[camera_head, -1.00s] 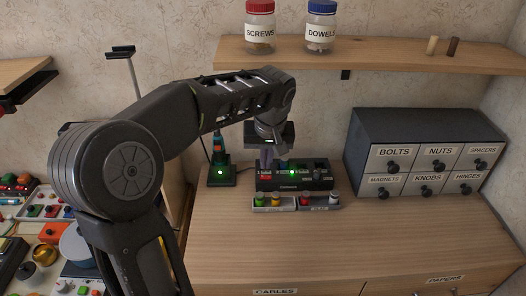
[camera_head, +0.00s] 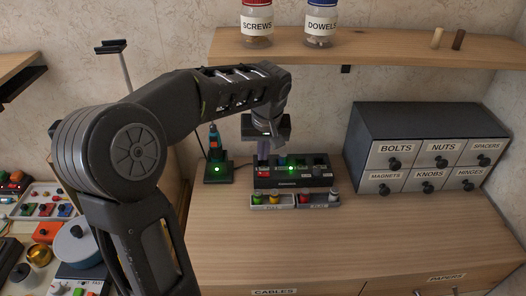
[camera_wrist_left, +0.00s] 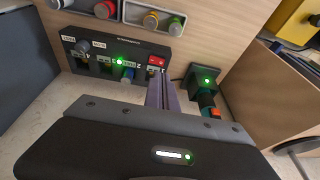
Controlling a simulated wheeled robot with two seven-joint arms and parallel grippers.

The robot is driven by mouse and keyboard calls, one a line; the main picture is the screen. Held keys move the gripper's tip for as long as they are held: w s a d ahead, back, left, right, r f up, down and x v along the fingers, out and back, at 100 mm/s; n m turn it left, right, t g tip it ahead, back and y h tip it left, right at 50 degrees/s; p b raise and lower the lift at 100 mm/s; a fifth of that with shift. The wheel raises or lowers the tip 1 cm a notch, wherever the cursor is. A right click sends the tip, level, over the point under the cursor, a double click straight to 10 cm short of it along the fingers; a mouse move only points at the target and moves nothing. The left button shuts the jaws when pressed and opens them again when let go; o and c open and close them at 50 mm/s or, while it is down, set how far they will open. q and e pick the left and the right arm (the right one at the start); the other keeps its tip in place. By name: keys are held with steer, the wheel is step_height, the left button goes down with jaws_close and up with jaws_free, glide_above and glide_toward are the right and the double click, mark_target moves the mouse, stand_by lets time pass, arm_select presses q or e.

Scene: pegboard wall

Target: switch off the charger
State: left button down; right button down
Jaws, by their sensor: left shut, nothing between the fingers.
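The black box with several slots (camera_head: 318,183), seemingly the charger, sits on the wooden worktop against the wall, with a green light lit on it. In the left wrist view the box (camera_wrist_left: 92,62) shows small labels, a blue item in one slot and a red rocker switch (camera_wrist_left: 157,62) at one end. The red switch also shows at the box's left end in the head view (camera_head: 265,175). My left gripper (camera_head: 263,155) is shut and empty, pointing down just above that end. In the wrist view its fingertips (camera_wrist_left: 159,77) are close beside the switch; contact cannot be told.
A small stand (camera_head: 218,172) with a tool and its own green light is just left of the box. Small trays (camera_head: 272,207) lie in front. A drawer cabinet (camera_head: 435,125) stands right, and a shelf (camera_head: 390,52) with jars hangs above. The front worktop is clear.

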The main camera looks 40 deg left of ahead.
mark_target(261, 173)
arm_select(q)
steer(key=p+x, duration=0.1)
steer(key=x, duration=0.7)
steer(key=shift+f, duration=0.1)
